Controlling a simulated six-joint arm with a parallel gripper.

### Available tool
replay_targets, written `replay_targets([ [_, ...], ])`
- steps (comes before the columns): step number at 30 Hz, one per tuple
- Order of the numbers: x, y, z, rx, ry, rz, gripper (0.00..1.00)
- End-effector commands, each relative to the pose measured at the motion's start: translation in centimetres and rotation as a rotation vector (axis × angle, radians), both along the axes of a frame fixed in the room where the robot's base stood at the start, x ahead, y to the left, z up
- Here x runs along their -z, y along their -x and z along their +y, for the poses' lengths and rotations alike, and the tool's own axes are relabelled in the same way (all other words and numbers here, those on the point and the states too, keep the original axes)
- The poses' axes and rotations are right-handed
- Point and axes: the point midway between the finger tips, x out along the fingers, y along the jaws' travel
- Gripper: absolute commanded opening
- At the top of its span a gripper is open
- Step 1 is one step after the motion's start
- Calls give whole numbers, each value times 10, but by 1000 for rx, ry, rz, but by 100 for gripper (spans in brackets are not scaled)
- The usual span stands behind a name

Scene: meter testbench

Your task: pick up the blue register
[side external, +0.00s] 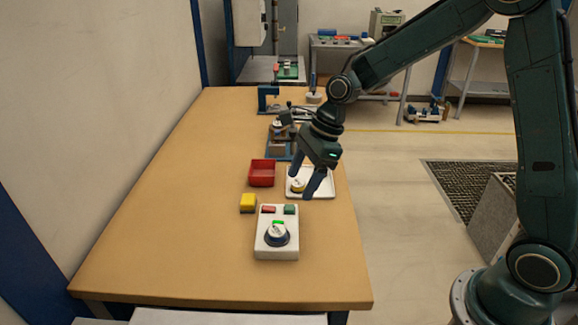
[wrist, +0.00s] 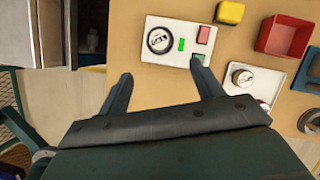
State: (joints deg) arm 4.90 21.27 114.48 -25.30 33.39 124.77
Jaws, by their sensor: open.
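A round dial with a dark blue rim (side external: 277,236), which looks like the blue register, sits on the white panel (side external: 265,250) near the front of the bench. It also shows in the wrist view (wrist: 159,40), where its rim looks nearly black. My gripper (side external: 304,180) is open, above the white tray behind the panel. In the wrist view my gripper (wrist: 161,72) has its fingers spread, with nothing between them. A second dial with a yellow rim (side external: 297,185) lies in the white tray (side external: 326,190), partly hidden by my fingers.
The panel carries a red block (side external: 268,209), a dark green block (side external: 290,209) and a lit green display (side external: 278,223). A yellow block (side external: 248,203) and an open red bin (side external: 262,173) stand behind it. Blue fixtures (side external: 279,152) stand farther back. The bench's left side is clear.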

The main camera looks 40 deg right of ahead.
Motion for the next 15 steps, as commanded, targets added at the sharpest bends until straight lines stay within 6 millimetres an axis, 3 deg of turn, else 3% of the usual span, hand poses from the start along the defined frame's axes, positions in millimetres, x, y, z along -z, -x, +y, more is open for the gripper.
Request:
replay_targets([
  [10,6,-2,2,19,-8,11,66],
  [15,21,-4,7,19,-7,13,66],
])
